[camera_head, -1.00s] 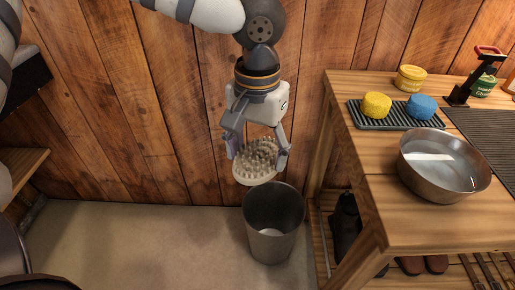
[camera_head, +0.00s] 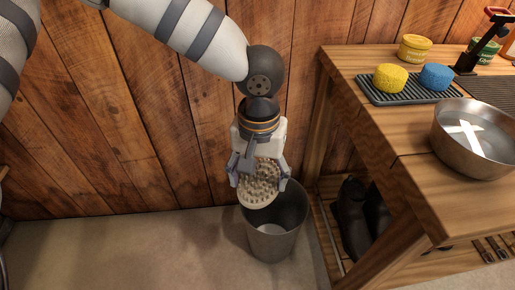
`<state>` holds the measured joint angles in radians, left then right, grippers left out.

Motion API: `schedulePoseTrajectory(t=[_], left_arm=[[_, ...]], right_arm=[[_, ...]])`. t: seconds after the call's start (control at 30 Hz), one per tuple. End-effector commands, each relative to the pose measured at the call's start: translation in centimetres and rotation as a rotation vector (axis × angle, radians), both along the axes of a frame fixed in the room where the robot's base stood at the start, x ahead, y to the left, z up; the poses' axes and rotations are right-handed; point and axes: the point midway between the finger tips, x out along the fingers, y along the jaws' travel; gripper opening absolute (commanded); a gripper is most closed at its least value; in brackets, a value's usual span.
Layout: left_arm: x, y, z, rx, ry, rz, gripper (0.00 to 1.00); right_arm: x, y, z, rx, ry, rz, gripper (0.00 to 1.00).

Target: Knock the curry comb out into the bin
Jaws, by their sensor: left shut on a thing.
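The curry comb (camera_head: 258,184) is round and beige with a face full of stubby teeth. My left gripper (camera_head: 261,178) points down and is shut on the curry comb, a finger at each side. The toothed face is turned toward the camera. The bin (camera_head: 273,243) is a grey metal bucket on the floor against the wooden wall. The comb hangs at the bin's mouth, covering the left part of its rim; I cannot tell whether it touches. My right gripper is not in view.
A wooden bench (camera_head: 405,134) stands to the right of the bin. It bears a metal bowl (camera_head: 447,150), a ribbed tray (camera_head: 376,98) with yellow (camera_head: 390,77) and blue (camera_head: 437,77) sponges, and tins. Dark boots (camera_head: 352,220) stand below. The floor left of the bin is clear.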

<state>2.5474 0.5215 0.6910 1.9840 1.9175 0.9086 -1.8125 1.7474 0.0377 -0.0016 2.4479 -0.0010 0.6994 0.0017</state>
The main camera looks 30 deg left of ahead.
Motion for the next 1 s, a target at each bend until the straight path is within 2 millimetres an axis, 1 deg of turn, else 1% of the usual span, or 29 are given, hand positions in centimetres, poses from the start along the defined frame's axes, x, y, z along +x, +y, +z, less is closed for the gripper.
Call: schedulePoseTrajectory(t=[0.03, 0.07, 0.1, 0.17, 0.2, 0.3, 0.4, 0.53, 0.67, 0.77, 0.9, 1.0], left_arm=[[0.3, -0.2, -4.9, 0.003, 0.031, 0.040, 0.35], [0.7, -0.3, -6.4, 0.004, 0.029, 0.069, 0.35], [1.5, -0.6, -8.6, 0.003, 0.026, 0.114, 0.35], [2.8, -0.9, -11.8, 0.003, 0.021, 0.186, 0.35], [3.8, -1.2, -13.7, 0.002, 0.018, 0.236, 0.35], [6.3, -1.8, -17.6, -0.001, 0.012, 0.350, 0.35], [8.4, -2.4, -20.0, -0.002, 0.007, 0.437, 0.35], [10.0, -2.8, -21.2, -0.004, 0.003, 0.500, 0.35], [10.5, -2.9, -22.0, -0.004, 0.002, 0.514, 0.35], [10.4, -2.9, -23.7, -0.003, 0.004, 0.513, 0.35], [10.3, -2.8, -26.6, -0.002, 0.005, 0.511, 0.35], [10.3, -2.8, -28.2, -0.002, 0.005, 0.510, 0.35]], right_arm=[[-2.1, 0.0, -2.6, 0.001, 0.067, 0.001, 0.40], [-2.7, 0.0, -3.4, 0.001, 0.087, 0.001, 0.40], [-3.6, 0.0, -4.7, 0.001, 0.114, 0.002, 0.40], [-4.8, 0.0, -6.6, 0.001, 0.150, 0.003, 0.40], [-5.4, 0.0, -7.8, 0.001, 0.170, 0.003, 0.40], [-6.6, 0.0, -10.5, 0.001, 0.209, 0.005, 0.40], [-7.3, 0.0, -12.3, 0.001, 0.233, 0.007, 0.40], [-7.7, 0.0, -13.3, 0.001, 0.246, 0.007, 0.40], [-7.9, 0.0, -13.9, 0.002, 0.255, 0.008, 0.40], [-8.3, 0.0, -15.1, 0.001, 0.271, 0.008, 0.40], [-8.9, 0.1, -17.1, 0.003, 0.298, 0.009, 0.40], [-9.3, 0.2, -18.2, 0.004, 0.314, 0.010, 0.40]])
